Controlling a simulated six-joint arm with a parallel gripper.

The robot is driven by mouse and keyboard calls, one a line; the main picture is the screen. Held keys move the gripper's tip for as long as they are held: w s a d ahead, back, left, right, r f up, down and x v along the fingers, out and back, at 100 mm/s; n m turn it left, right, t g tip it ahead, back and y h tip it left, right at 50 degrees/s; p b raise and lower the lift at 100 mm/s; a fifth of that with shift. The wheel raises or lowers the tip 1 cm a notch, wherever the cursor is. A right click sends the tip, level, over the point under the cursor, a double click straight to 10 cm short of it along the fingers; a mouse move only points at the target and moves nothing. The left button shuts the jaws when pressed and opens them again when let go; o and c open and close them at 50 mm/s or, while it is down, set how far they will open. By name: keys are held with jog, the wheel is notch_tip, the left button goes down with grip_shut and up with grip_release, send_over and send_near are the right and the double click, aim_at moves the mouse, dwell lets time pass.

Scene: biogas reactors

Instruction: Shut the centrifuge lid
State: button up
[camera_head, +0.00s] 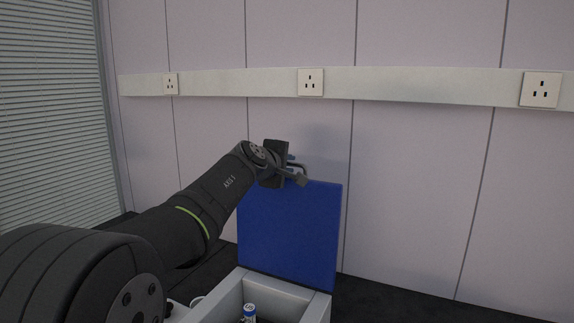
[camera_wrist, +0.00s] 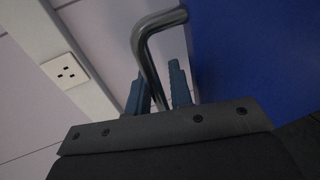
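The centrifuge lid (camera_head: 289,232) is a flat blue panel standing upright at the back of the grey centrifuge body (camera_head: 270,290), so it is open. The lid fills the right side of the wrist view (camera_wrist: 260,50). A bent grey metal handle (camera_wrist: 150,52) runs beside it. My gripper (camera_wrist: 158,80) is at the handle, with one blue-grey finger on each side of the bar in that view. I cannot tell whether the fingers press on it. In the head view my gripper (camera_head: 297,172) is at the lid's top edge, partly hidden by my wrist.
A tube with a blue and white cap (camera_head: 249,311) stands inside the open body. A panelled wall with a socket rail (camera_head: 400,87) is close behind. Window blinds (camera_head: 50,110) are at the left. The dark surface right of the centrifuge (camera_head: 400,300) looks clear.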

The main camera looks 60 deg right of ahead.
jog(key=shift+c, duration=0.4)
grip_shut()
